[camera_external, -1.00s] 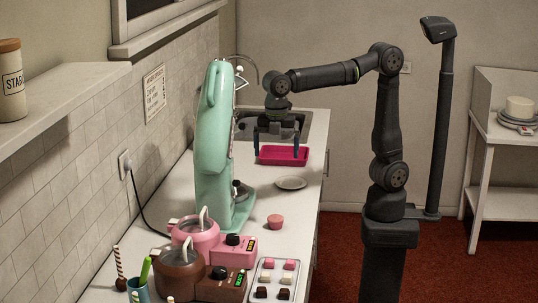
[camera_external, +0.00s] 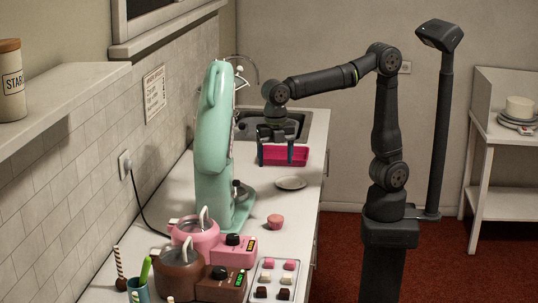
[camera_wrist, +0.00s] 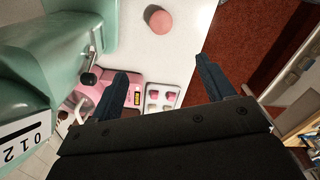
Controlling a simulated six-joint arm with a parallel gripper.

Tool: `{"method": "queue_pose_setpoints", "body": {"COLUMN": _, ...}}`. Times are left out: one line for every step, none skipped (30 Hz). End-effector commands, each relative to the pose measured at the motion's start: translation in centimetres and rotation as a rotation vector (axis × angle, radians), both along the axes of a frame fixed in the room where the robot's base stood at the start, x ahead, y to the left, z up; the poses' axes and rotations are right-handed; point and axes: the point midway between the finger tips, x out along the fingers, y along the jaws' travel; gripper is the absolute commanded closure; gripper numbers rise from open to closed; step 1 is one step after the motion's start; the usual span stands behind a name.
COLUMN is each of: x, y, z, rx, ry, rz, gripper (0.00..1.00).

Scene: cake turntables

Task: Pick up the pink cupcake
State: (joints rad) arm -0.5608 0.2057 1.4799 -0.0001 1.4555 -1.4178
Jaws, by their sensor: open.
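The pink cupcake (camera_external: 275,221) stands on the white counter, to the right of the mint-green mixer's base. In the wrist view the cupcake (camera_wrist: 161,22) lies near the top, beyond and between the two fingers. My gripper (camera_external: 275,160) is open and empty, above the counter farther back, in front of the magenta tray. In the wrist view my gripper (camera_wrist: 163,72) shows its two dark blue fingers spread apart with nothing between them.
A mint-green mixer (camera_external: 212,150) stands left of my gripper. A white plate (camera_external: 291,183) lies between cupcake and magenta tray (camera_external: 298,155). Pink (camera_external: 199,233) and brown (camera_external: 178,270) melting pots and a sweets tray (camera_external: 257,275) stand nearer. Counter around the cupcake is bare.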

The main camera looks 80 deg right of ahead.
Motion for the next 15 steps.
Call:
{"method": "queue_pose_setpoints", "body": {"x": 0.0, "y": 0.0, "z": -0.7, "rx": -0.001, "ry": 0.003, "rz": 0.091, "gripper": 0.25}}
{"method": "queue_pose_setpoints", "body": {"x": 0.0, "y": 0.1, "z": -1.2, "rx": -0.001, "ry": 0.003, "rz": 0.153, "gripper": 0.25}}
{"method": "queue_pose_setpoints", "body": {"x": 0.1, "y": 0.1, "z": -1.7, "rx": -0.002, "ry": 0.004, "rz": 0.235, "gripper": 0.25}}
{"method": "queue_pose_setpoints", "body": {"x": 0.1, "y": 0.1, "z": -2.1, "rx": -0.001, "ry": 0.003, "rz": 0.294, "gripper": 0.25}}
{"method": "queue_pose_setpoints", "body": {"x": 0.1, "y": 0.1, "z": -2.4, "rx": -0.001, "ry": 0.003, "rz": 0.352, "gripper": 0.25}}
{"method": "queue_pose_setpoints", "body": {"x": 0.1, "y": 0.1, "z": -2.9, "rx": -0.002, "ry": 0.004, "rz": 0.424, "gripper": 0.25}}
{"method": "queue_pose_setpoints", "body": {"x": 0.1, "y": 0.2, "z": -3.2, "rx": -0.001, "ry": 0.003, "rz": 0.475, "gripper": 0.25}}
{"method": "queue_pose_setpoints", "body": {"x": 0.1, "y": 0.2, "z": -3.5, "rx": -0.001, "ry": 0.002, "rz": 0.522, "gripper": 0.25}}
{"method": "queue_pose_setpoints", "body": {"x": 0.1, "y": 0.2, "z": -3.8, "rx": -0.001, "ry": 0.002, "rz": 0.578, "gripper": 0.25}}
{"method": "queue_pose_setpoints", "body": {"x": 0.1, "y": 0.2, "z": -4.1, "rx": -0.001, "ry": 0.002, "rz": 0.616, "gripper": 0.25}}
{"method": "queue_pose_setpoints", "body": {"x": 0.1, "y": 0.2, "z": -4.3, "rx": -0.001, "ry": 0.002, "rz": 0.65, "gripper": 0.25}}
{"method": "queue_pose_setpoints", "body": {"x": 0.1, "y": 0.2, "z": -4.5, "rx": -0.001, "ry": 0.001, "rz": 0.687, "gripper": 0.25}}
{"method": "queue_pose_setpoints", "body": {"x": 0.1, "y": 0.2, "z": -4.6, "rx": -0.001, "ry": 0.001, "rz": 0.71, "gripper": 0.25}}
{"method": "queue_pose_setpoints", "body": {"x": 0.1, "y": 0.2, "z": -4.7, "rx": -0.001, "ry": 0.001, "rz": 0.727, "gripper": 0.25}}
{"method": "queue_pose_setpoints", "body": {"x": 0.1, "y": 0.2, "z": -4.9, "rx": -0.001, "ry": 0.001, "rz": 0.746, "gripper": 0.25}}
